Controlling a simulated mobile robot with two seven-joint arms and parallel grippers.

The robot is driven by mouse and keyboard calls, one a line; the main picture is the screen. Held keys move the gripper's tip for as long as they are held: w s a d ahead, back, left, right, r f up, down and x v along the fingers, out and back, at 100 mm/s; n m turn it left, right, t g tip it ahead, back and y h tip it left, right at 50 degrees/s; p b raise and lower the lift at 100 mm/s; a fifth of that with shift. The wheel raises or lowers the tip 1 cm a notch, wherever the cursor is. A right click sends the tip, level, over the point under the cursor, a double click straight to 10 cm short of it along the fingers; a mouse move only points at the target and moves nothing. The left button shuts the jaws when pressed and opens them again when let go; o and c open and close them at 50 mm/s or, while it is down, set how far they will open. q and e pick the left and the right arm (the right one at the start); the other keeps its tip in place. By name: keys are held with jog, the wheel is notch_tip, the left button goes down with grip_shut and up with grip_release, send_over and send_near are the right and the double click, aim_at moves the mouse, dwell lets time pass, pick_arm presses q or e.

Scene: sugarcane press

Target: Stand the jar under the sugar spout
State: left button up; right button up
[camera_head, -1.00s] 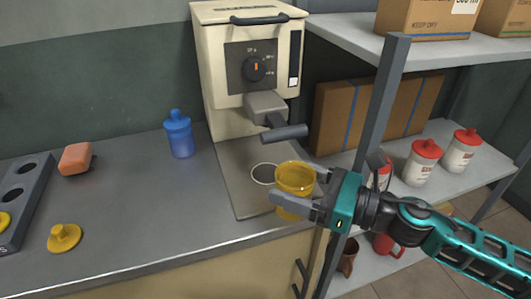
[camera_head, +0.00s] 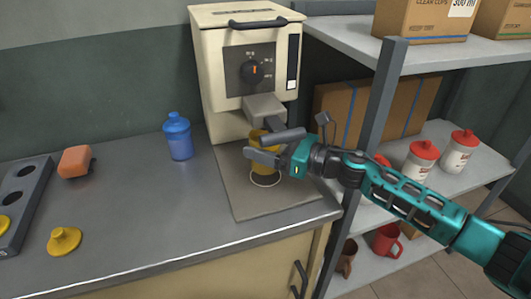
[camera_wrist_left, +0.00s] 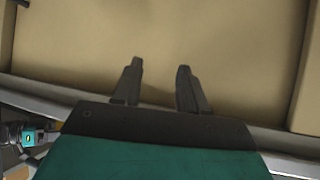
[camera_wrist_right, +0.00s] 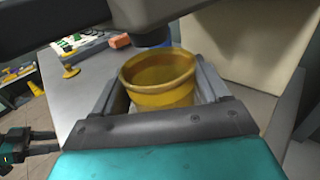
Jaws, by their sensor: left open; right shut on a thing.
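The yellow jar (camera_head: 264,170) is upright between the fingers of my right gripper (camera_head: 262,156), which is shut on it. It shows in the right wrist view (camera_wrist_right: 160,95) with its open mouth up. The jar is below the press's grey spout block (camera_head: 265,107), in front of the machine, and appears just behind the white ring (camera_head: 265,179) on the base plate. Whether its bottom touches the plate is hidden. In the right wrist view a dark spout end (camera_wrist_right: 153,38) is close above the jar's far rim. My left gripper (camera_wrist_left: 158,70) is open and empty before a tan surface.
A blue bottle (camera_head: 178,138) and a yellow knobbed piece (camera_head: 64,240) stand on the counter to the left. A grey shelf post (camera_head: 375,120) is close to my right arm.

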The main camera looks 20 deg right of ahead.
jog(key=shift+f, duration=1.2)
pick_arm(q)
jog(key=shift+w+d+r, duration=0.15)
jog(key=shift+w+d, duration=0.1)
jog(key=shift+d, duration=0.15)
pick_arm(e)
jog(key=shift+f+b, duration=0.15)
jog(key=shift+b, duration=0.15)
jog(key=o, duration=0.9)
jog(key=shift+f, duration=0.15)
jog(key=o, duration=0.5)
pick_arm(q)
jog(key=shift+s, duration=0.1)
